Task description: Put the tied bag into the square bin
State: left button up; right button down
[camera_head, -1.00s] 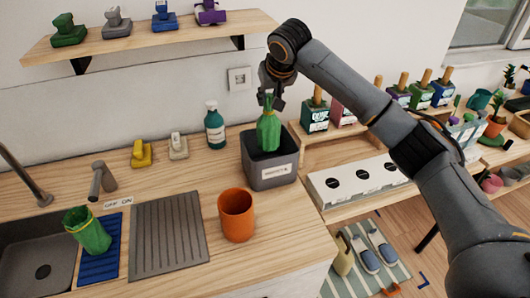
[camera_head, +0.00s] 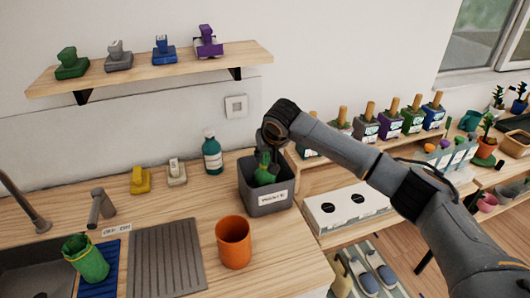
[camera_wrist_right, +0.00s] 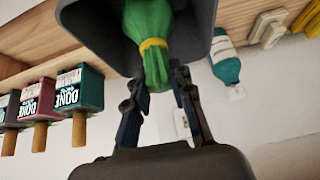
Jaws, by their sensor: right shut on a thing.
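The tied bag (camera_head: 266,174) is green and sits low inside the square bin (camera_head: 269,199), a dark grey bin with a white label, on the wooden counter. In the right wrist view, the bag (camera_wrist_right: 150,17) has a yellow tie around its neck, and the bin's walls surround its body. My right gripper (camera_wrist_right: 158,84) is shut on the gathered neck beyond the tie. In the head view, my right gripper is over the bin and largely hidden by its own arm. The bag's underside is hidden, so I cannot tell whether it touches the bin floor. My left gripper is out of view.
An orange cup (camera_head: 234,243) stands in front of the bin. A teal bottle (camera_head: 212,153) stands behind it to the left. A white box with round holes (camera_head: 350,207) is to the right.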

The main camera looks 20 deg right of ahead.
jog(key=shift+f, duration=0.5)
jog(key=c, duration=1.2)
grip_release()
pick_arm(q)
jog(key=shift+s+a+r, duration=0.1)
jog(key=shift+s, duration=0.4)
pick_arm(e)
jog(key=shift+o, duration=0.2)
jog(key=shift+r, duration=0.2)
pick_arm(q)
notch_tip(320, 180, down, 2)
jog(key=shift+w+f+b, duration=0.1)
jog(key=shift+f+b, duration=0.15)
jog(key=shift+b, duration=0.9)
pick_arm(e)
jog(key=v, duration=1.2)
jog(key=shift+r, duration=0.4)
